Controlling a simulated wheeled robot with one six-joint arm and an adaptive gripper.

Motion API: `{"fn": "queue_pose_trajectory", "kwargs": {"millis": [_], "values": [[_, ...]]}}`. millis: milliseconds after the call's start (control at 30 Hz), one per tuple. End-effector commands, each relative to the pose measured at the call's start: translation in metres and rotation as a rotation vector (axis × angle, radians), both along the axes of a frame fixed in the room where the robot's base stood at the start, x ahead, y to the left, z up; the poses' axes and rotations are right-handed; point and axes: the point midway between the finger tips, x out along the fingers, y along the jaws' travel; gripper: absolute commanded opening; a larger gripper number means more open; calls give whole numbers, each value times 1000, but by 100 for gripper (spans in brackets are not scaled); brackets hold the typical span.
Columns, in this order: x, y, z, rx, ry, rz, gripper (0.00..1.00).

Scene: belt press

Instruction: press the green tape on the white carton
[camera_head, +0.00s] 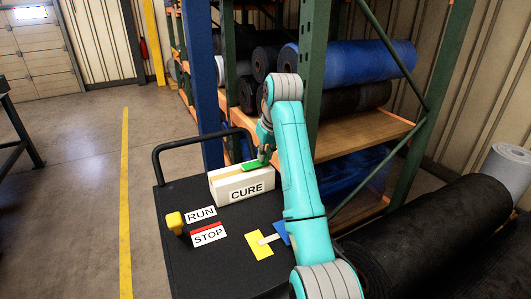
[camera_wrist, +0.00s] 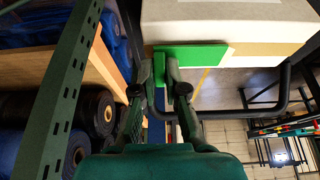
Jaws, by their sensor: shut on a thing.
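The white carton (camera_head: 226,190) stands on the black cart top with a CURE label on its front and a tan strip along its top. The green tape (camera_head: 256,166) is at the carton's top, towards its right end. My gripper (camera_head: 265,155) is above that end, shut on the green tape. In the wrist view the carton (camera_wrist: 225,20) fills the upper right. There the green tape (camera_wrist: 200,55) lies flat along the carton's tan strip, and a green tab sits between my fingertips (camera_wrist: 165,80). I cannot tell whether the tape's whole length touches the carton.
The black cart (camera_head: 215,270) has a handle rail (camera_head: 200,143) behind the carton. RUN (camera_head: 200,214) and STOP (camera_head: 208,236) labels, a yellow knob (camera_head: 174,221), a yellow piece (camera_head: 259,246) and a blue piece (camera_head: 280,232) are in front. A green rack post (camera_head: 312,70) stands close behind.

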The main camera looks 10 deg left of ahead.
Motion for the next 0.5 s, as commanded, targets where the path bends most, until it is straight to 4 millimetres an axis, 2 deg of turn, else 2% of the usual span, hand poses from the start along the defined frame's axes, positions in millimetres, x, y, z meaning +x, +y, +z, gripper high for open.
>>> {"fn": "queue_pose_trajectory", "kwargs": {"millis": [500], "values": [[0, 0, -5, 0, 0, 0, 0]]}}
